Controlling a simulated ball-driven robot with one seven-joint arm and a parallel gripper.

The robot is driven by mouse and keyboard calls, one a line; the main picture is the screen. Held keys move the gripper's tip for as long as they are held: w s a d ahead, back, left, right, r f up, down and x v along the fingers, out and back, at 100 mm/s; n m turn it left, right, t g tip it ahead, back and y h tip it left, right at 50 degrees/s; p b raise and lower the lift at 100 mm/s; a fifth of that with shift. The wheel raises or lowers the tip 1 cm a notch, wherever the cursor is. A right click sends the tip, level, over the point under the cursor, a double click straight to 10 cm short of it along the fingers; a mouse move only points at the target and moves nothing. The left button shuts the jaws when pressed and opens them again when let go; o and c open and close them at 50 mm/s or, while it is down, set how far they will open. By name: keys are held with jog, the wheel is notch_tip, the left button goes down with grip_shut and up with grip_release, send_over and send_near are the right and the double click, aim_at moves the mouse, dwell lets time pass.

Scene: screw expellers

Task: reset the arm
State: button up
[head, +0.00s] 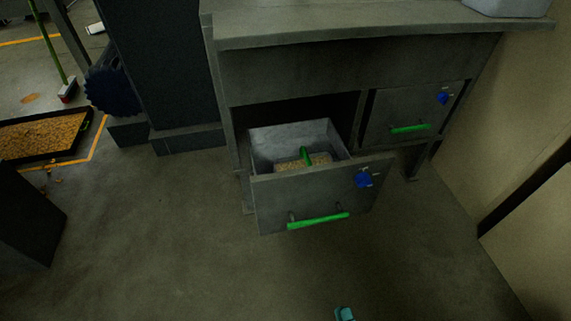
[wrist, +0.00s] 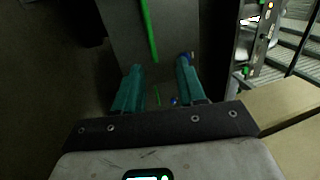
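My gripper (wrist: 158,78) shows in the wrist view with its two teal fingers spread apart and nothing between them. In the head view only a small teal tip of my gripper (head: 345,313) shows at the bottom edge, in front of the workbench and apart from it. In the wrist view a grey panel (wrist: 172,25) with a long green bar (wrist: 149,30) lies beyond the fingers. The rest of my arm is out of the head view.
A grey drawer (head: 275,205) with a green handle (head: 318,221) stands pulled out; it holds grain and a green-handled object (head: 305,155). A second drawer (head: 415,112) at right is closed. A tray of grain (head: 98,113) lies at far left. The floor ahead is clear.

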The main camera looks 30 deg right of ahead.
jog(key=w+a+f+n+g+y, duration=0.1)
jog(key=w+a+n+g+y, duration=0.2)
jog(key=w+n+g+y, duration=0.95)
jog(key=s+d+r+n+g+h, duration=0.3)
jog(key=s+d+n+h, duration=0.15)
jog(key=s, duration=0.25)
jog(key=s+d+r+n+g+h, duration=0.3)
jog(key=s+d+r, duration=0.1)
jog(key=s+d, duration=0.15)
notch_tip(320, 180, up, 27)
jog(key=s+p, duration=0.1)
jog(key=p, duration=2.6)
jog(key=shift+a, duration=0.4)
